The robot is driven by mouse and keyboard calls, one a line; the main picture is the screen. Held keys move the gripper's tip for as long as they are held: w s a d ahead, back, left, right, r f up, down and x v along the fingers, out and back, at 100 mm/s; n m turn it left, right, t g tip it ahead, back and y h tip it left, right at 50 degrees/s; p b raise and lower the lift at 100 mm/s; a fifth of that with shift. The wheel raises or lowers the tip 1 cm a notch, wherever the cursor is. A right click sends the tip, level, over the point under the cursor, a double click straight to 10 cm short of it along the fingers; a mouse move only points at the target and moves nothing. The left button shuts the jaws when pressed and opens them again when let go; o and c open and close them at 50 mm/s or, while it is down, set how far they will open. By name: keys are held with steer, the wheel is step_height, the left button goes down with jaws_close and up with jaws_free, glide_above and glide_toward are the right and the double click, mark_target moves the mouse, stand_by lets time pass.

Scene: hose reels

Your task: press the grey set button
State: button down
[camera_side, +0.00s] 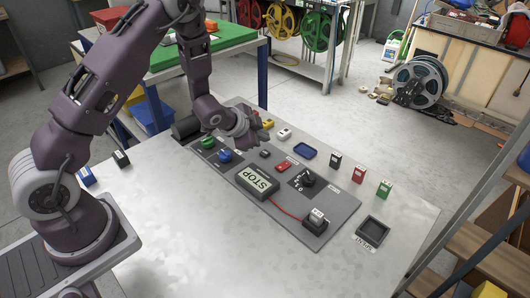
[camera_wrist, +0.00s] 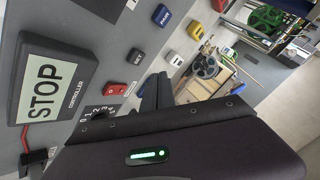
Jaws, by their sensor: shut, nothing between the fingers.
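The set button (camera_wrist: 136,56) is a small dark grey block in the wrist view, beside a label that seems to read SET. In the side view, a small dark button (camera_side: 265,153) on the grey panel seems to be the same one. My gripper (camera_side: 260,138) is shut and empty above the panel's back edge, close behind that button. In the wrist view my dark fingertips (camera_wrist: 157,90) show to the right of and below the set button, apart from it in the picture. The height of the gap is hard to tell.
Yellow (camera_wrist: 195,30) and white (camera_wrist: 175,58) blocks stand beyond the panel. The table's front is clear.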

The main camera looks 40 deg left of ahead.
steer(key=shift+r, duration=1.2)
step_height(320, 180, up, 10)
steer(key=f+n, duration=0.1)
steer(key=n, duration=0.1)
glide_above(263, 154)
steer(key=s, duration=0.3)
steer(key=s+d+r+n+g, duration=0.2)
steer(key=s+d+r+n, duration=0.1)
steer(key=s+r, duration=0.7)
steer(key=s+d+r+n, duration=0.1)
steer(key=s+d, duration=0.1)
steer(key=s, duration=0.8)
steer(key=s+d+r+n+g+h, duration=0.1)
steer(key=s+d+r, duration=0.1)
steer(key=s, duration=0.9)
steer(key=shift+d+n+g, duration=0.3)
steer(key=shift+d+n, duration=0.1)
steer(key=shift+d, duration=0.4)
steer(key=shift+w, duration=0.1)
